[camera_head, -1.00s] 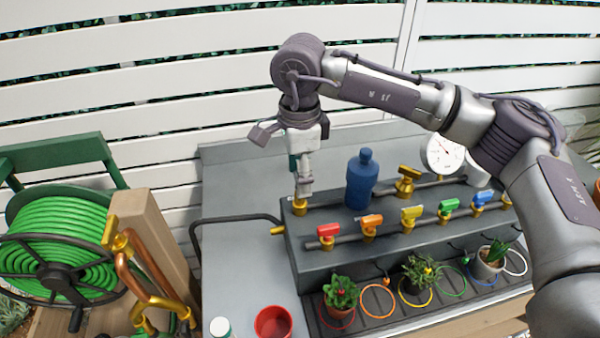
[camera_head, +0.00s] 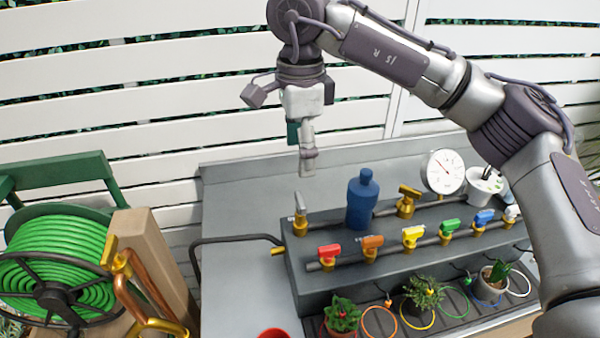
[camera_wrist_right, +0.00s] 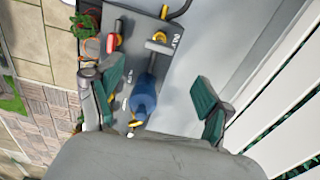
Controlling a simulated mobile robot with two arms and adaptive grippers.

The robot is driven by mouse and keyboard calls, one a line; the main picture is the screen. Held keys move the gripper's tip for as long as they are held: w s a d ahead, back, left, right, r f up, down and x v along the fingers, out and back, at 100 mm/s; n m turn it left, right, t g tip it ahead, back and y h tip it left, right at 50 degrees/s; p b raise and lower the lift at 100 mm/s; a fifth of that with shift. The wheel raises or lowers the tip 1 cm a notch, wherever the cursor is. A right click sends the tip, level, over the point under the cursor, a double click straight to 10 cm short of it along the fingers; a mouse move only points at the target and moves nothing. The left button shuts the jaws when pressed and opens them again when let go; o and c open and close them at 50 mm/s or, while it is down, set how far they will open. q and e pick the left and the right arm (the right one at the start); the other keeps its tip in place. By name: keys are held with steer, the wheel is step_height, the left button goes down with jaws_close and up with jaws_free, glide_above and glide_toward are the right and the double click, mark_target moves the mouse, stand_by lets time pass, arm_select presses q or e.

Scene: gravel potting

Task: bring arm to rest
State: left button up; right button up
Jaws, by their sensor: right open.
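My right arm comes in from the right in the head view. Its gripper (camera_head: 306,160) hangs pointing down above the back left of the grey manifold block. In the wrist view the right gripper (camera_wrist_right: 160,97) is open, with its green-padded fingers wide apart and nothing held between them. Below it stands a brass valve with a grey lever (camera_head: 300,215), apart from the fingertips. The blue bottle-shaped housing (camera_head: 362,200) stands right of that valve, and it also shows in the wrist view (camera_wrist_right: 143,98). My left gripper is not in view.
Coloured valves, such as the red one (camera_head: 329,251), line the block. Potted plants (camera_head: 342,314) stand in front. A white gauge (camera_head: 443,171) is at the back right. A green hose reel (camera_head: 55,265) stands left. White slatted fencing (camera_head: 150,95) is close behind.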

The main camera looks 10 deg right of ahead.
steer(key=shift+r, duration=1)
